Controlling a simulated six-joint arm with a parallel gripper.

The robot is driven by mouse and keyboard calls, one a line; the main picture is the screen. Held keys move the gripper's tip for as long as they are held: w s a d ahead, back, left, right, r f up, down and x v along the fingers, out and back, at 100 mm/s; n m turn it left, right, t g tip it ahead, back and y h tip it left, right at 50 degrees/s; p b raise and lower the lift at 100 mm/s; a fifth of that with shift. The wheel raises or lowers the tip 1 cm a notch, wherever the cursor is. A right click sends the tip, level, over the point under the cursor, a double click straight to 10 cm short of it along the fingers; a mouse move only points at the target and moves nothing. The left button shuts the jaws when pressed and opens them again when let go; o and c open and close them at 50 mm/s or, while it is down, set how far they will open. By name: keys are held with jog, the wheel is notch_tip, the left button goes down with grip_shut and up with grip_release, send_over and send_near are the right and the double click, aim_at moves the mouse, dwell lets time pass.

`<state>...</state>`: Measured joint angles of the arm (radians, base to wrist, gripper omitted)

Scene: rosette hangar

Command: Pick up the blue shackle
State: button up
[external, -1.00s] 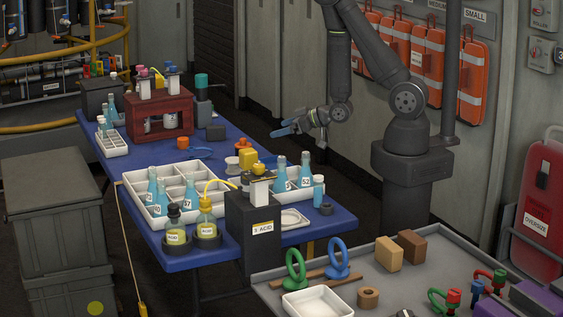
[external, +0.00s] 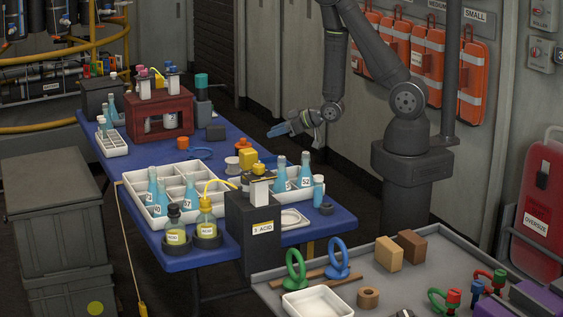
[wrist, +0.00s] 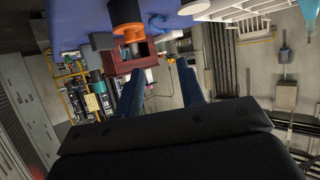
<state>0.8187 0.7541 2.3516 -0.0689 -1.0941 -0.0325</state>
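The blue shackle (external: 338,256) stands upright on the grey tray table at the front, its loop upward, beside a green shackle (external: 296,268). My gripper (external: 281,130) is over the far side of the blue table, well away from the blue shackle and higher up. In the wrist view my gripper (wrist: 160,88) shows two dark blue fingers set apart, with nothing between them. The blue shackle is not visible in the wrist view.
The grey tray table (external: 375,305) also holds wooden blocks (external: 389,253), a white tray (external: 317,303) and red-and-green shackles (external: 446,299).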

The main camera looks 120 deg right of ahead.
jog(key=w+d+f+n+g+y, duration=0.1)
jog(key=w+d+f+n+y, duration=0.1)
jog(key=w+d, duration=0.4)
jog(key=n+g+y, duration=0.3)
jog(key=n+g, duration=0.1)
jog(key=g, duration=0.2)
send_near(201, 148)
jog(key=x, duration=0.7)
jog(key=shift+w+d+f, duration=0.1)
jog(key=shift+d+f, duration=0.15)
jog(key=shift+f, duration=0.1)
jog(key=shift+w+d+f, duration=0.15)
jog(key=shift+d+f, duration=0.05)
jog(key=shift+f, duration=0.25)
grip_shut()
